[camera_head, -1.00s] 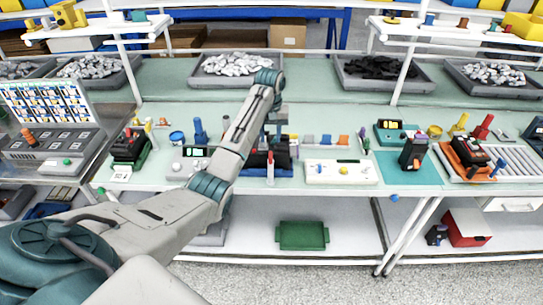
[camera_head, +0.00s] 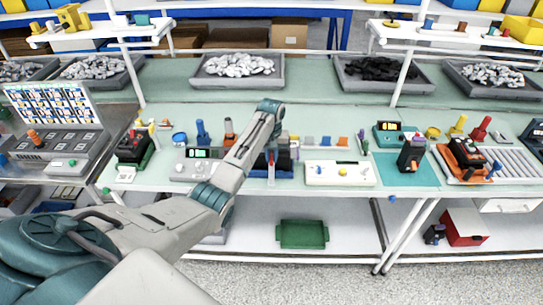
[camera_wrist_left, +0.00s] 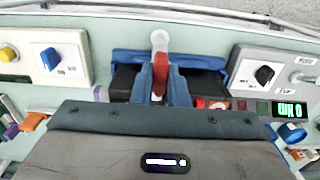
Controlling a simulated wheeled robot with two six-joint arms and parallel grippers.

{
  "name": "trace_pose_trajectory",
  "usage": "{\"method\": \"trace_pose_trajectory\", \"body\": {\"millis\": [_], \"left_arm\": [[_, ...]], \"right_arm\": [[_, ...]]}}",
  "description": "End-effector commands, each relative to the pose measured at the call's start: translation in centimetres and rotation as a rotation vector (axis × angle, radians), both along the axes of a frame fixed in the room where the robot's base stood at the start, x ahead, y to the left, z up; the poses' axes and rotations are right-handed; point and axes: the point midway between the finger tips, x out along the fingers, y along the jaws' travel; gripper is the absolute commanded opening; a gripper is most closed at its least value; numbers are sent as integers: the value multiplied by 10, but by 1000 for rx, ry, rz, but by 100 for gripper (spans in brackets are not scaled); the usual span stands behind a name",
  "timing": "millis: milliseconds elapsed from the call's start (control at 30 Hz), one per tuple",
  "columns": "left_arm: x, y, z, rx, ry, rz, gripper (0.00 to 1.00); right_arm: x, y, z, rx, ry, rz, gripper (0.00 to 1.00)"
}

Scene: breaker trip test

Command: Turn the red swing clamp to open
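The red swing clamp (camera_wrist_left: 160,72) shows in the left wrist view as a red lever with a pale tip, on a blue and black fixture (camera_wrist_left: 205,60). In the head view its lever (camera_head: 271,172) points toward the bench's front edge, and my arm partly covers the fixture (camera_head: 286,163). My left gripper (camera_wrist_left: 161,84) is down at the clamp, with a blue finger on each side of the red lever. The gap is narrow, but I cannot tell whether the fingers press on it. In the head view my arm hides the fingers. My right gripper is not in view.
A white box with a yellow button (camera_head: 342,172) stands right of the fixture, and a grey box with a green display (camera_head: 196,154) stands left. Several small coloured parts stand behind. A teal mat (camera_head: 405,172) lies farther right. The bench's front edge is close.

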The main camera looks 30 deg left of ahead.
Motion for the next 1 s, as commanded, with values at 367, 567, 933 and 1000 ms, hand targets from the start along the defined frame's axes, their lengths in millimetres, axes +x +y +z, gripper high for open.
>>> {"method": "trace_pose_trajectory", "body": {"millis": [367, 567, 933, 1000], "left_arm": [[0, 0, 0, 1, -1, -29, 0], [1, 0, 0, 1, -1, -125, 0], [1, 1, 1, 1, -2, -450, 0], [1, 1, 1, 1, -2, -516, 0]], "right_arm": [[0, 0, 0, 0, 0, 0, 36], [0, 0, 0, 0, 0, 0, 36], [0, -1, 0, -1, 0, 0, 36], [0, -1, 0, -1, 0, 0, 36]]}}
